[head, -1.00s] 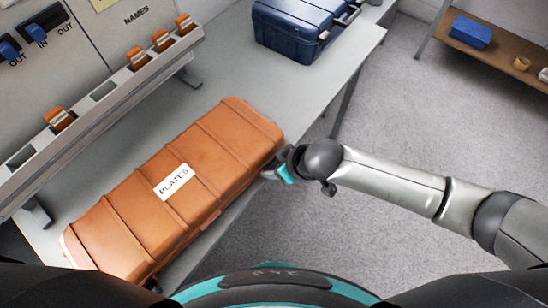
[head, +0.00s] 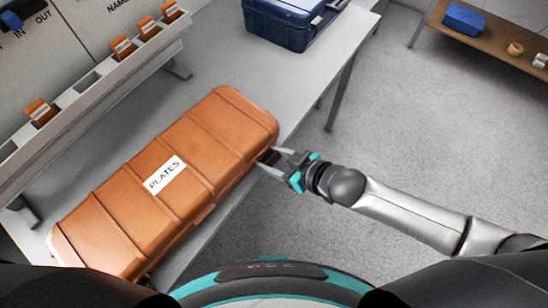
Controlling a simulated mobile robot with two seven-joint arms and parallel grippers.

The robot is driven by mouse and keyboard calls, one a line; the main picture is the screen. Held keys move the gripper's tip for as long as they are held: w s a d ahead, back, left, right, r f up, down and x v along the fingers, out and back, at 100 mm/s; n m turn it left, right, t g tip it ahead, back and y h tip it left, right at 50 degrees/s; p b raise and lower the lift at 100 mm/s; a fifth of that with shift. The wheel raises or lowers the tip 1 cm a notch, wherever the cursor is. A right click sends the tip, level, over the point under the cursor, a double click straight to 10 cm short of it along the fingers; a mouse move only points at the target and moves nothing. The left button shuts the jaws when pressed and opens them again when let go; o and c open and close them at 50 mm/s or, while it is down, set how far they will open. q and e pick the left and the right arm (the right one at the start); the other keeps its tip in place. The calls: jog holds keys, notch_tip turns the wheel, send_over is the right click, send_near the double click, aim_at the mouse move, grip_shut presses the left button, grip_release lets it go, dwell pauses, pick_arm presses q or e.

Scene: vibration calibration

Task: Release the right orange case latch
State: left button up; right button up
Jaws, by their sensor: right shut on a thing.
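The orange case (head: 205,137) lies closed on the grey bench, with a white PLATES label (head: 165,175) on its lid. My right gripper (head: 270,158) reaches in from the right to the case's front side near its right end. Its fingers are shut on the right latch, a small dark piece there that the fingers mostly hide. I cannot tell from this view whether the latch is free of its catch. My left gripper is not in view.
A dark blue case (head: 290,22) stands at the bench's far end. A rack (head: 90,85) with several orange pieces runs along the back. A wooden shelf (head: 485,38) at upper right holds a blue box (head: 464,19). The floor on the right is clear.

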jog(key=o, duration=1.4)
jog(key=shift+c, duration=0.2)
jog(key=p+v, duration=0.3)
jog(key=v, duration=1.2)
